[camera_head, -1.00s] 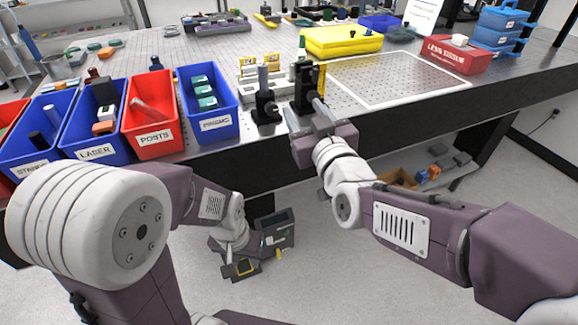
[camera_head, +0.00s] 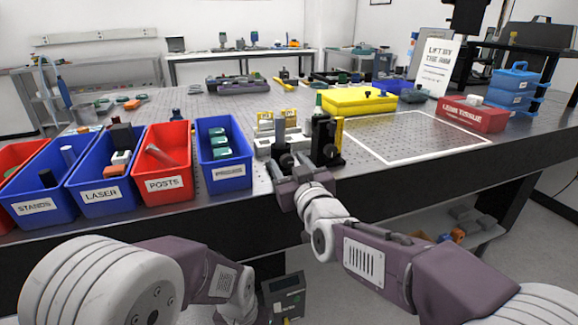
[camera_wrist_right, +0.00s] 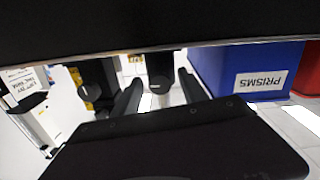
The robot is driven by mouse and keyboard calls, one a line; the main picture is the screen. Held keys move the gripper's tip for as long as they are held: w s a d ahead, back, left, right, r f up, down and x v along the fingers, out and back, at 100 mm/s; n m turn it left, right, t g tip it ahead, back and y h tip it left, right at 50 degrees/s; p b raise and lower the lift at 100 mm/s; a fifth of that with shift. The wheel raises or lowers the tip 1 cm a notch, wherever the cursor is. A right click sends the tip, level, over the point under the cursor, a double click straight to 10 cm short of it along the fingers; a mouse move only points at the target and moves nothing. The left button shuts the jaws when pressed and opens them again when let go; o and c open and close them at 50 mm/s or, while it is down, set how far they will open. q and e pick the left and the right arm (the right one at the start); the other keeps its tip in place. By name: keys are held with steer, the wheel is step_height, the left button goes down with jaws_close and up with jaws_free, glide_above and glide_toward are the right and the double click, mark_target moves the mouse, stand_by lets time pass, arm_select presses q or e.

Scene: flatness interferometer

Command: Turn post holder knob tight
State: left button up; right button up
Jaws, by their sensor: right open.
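The black post holder (camera_head: 283,152) stands upright near the front edge of the bench. My right gripper (camera_head: 291,181) is open directly in front of it, low at the bench edge. In the right wrist view, the fingers of the right gripper (camera_wrist_right: 158,97) reach away on both sides of a dark round knob (camera_wrist_right: 158,84) on the post holder. No finger clearly touches the knob, and the dark gripper body hides what is below. My left arm enters at the lower left of the head view; its gripper is out of frame.
A second black mount (camera_head: 324,142) stands close on the right of the holder. The blue prisms bin (camera_head: 222,173) is on its left, with the red posts bin (camera_head: 168,184) beyond. A yellow case (camera_head: 358,101) is behind; the white-outlined area (camera_head: 420,140) is bare.

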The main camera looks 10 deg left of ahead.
jaws_close()
steer(key=shift+m, duration=0.3)
steer(key=m+b, duration=0.2)
steer(key=m, duration=0.1)
steer(key=shift+f+m, duration=0.1)
steer(key=shift+m, duration=0.3)
steer(key=m+b, duration=0.3)
steer(key=m, duration=0.1)
steer(key=m+b, duration=0.2)
steer(key=m, duration=0.2)
steer(key=shift+m, duration=0.4)
steer(key=shift+m+g+b, duration=0.3)
steer(key=shift+m+b, duration=0.65)
steer(key=shift+m, duration=0.65)
